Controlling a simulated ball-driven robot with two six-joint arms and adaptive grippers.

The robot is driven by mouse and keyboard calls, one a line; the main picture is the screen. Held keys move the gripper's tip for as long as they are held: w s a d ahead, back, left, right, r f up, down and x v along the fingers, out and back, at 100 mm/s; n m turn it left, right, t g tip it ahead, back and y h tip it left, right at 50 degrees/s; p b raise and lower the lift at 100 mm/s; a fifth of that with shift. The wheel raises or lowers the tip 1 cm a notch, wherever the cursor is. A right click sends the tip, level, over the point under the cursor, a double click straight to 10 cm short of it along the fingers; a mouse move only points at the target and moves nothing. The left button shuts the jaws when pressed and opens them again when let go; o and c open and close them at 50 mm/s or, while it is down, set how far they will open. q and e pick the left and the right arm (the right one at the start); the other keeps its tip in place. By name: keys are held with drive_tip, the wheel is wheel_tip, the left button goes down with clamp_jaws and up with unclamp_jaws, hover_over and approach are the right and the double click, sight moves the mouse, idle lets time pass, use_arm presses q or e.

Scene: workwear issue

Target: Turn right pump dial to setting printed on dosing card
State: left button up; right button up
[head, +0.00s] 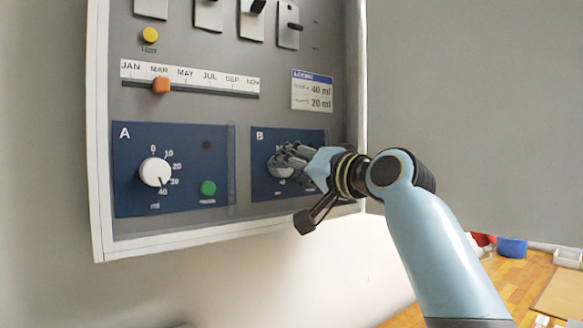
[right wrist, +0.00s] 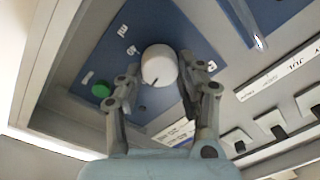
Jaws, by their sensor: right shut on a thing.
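The right pump dial, the white knob on panel B (head: 262,190), is mostly hidden by my right gripper (head: 281,160) in the head view. In the right wrist view the white dial (right wrist: 158,64) sits between the two fingers, which are shut on it. A dark pointer mark shows near its lower edge; the scale numbers around it are too blurred to read surely. The dosing card (head: 312,90) on the upper right of the board shows 40 ml above 20 ml; its small words are unclear. My left gripper is not in view.
Panel A (head: 130,204) at left has a white dial (head: 155,172) pointing near 40, and a green button (head: 208,188). A month slider (head: 161,85) sits near MAR. Switches and a yellow button (head: 150,34) are above. A grey panel (head: 470,110) stands at right.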

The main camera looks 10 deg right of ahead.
idle(0.3)
drive_tip(key=o, duration=1.2)
drive_tip(key=shift+c, duration=0.2)
drive_tip(key=v, duration=1.2)
drive_tip(key=shift+s+f, duration=0.1)
